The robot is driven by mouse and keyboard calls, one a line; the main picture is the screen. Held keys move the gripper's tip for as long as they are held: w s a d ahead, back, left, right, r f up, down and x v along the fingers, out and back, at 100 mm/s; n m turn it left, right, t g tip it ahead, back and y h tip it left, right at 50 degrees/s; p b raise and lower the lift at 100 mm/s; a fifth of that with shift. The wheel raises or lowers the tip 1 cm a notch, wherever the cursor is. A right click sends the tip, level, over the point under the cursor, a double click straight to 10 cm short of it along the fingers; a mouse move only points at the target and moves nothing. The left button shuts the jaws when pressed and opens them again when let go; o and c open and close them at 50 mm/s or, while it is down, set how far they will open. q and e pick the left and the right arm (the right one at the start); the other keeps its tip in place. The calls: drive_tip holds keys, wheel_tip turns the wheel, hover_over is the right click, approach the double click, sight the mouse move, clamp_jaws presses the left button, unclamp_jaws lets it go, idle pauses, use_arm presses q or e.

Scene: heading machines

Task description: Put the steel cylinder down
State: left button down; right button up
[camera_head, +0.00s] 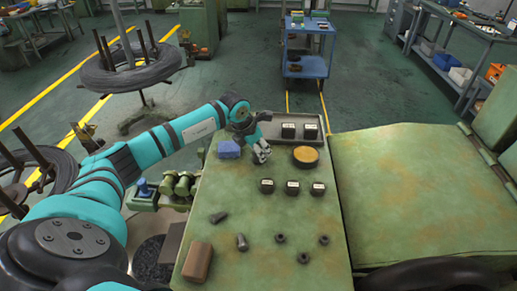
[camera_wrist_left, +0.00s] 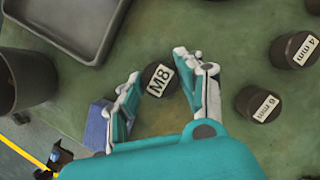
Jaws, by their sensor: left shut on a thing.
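My left gripper (camera_head: 261,152) reaches over the far left part of the green bench top. In the left wrist view its two fingers (camera_wrist_left: 160,95) are closed around a dark steel cylinder (camera_wrist_left: 158,79) with a white label marked M8. The label faces the camera. In the head view the gripper hides the cylinder, and I cannot tell whether it touches the bench. My right gripper is in neither view.
A grey tray (camera_head: 268,128) with two labelled black pieces lies at the back. A yellow-topped round piece (camera_head: 305,155), three labelled black pieces (camera_head: 292,187), a blue block (camera_head: 228,150) and a brown block (camera_head: 197,262) sit on the bench. Small dark parts (camera_head: 242,242) lie nearer.

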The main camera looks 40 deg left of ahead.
use_arm(q)
drive_tip(key=c, duration=1.2)
unclamp_jaws()
drive_tip(key=shift+f, duration=0.15)
drive_tip(key=shift+c, duration=0.2)
drive_tip(key=o, duration=0.4)
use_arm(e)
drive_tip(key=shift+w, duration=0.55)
